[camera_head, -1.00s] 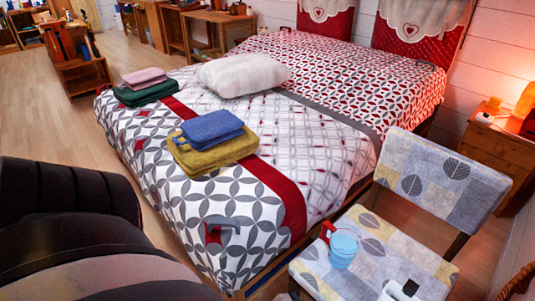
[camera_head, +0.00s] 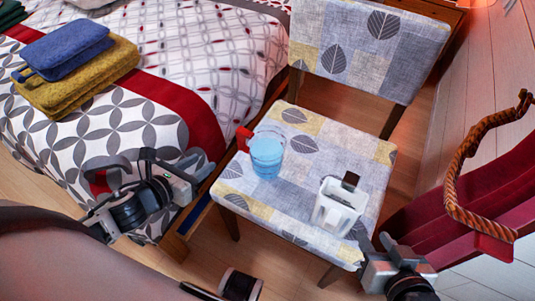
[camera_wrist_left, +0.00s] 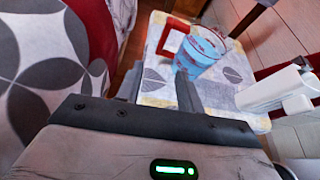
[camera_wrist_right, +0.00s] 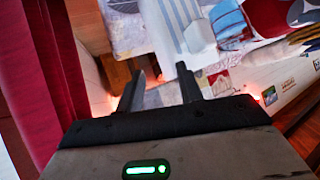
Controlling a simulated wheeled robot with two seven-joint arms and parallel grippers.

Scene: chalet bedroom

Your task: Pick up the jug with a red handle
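The jug with a red handle (camera_head: 267,158) is a light-blue, see-through vessel standing upright on the chair seat (camera_head: 298,215). Its red handle (camera_head: 243,138) faces left. In the left wrist view the jug (camera_wrist_left: 199,54) is beyond the fingertips, its handle on the left. My left gripper (camera_head: 180,167) is over the bed's corner, left of the jug and apart from it. Its fingers (camera_wrist_left: 160,90) stand apart with nothing between them. My right gripper (camera_head: 395,252) is by the chair's front right corner. Its fingers (camera_wrist_right: 160,86) are also apart and empty.
A white container with a dark top piece (camera_head: 338,208) stands on the seat, right of the jug. The chair's backrest (camera_head: 365,50) rises behind. A dark-red object with a rope (camera_head: 465,160) is at the right. The bed with folded towels (camera_head: 75,75) is at the left.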

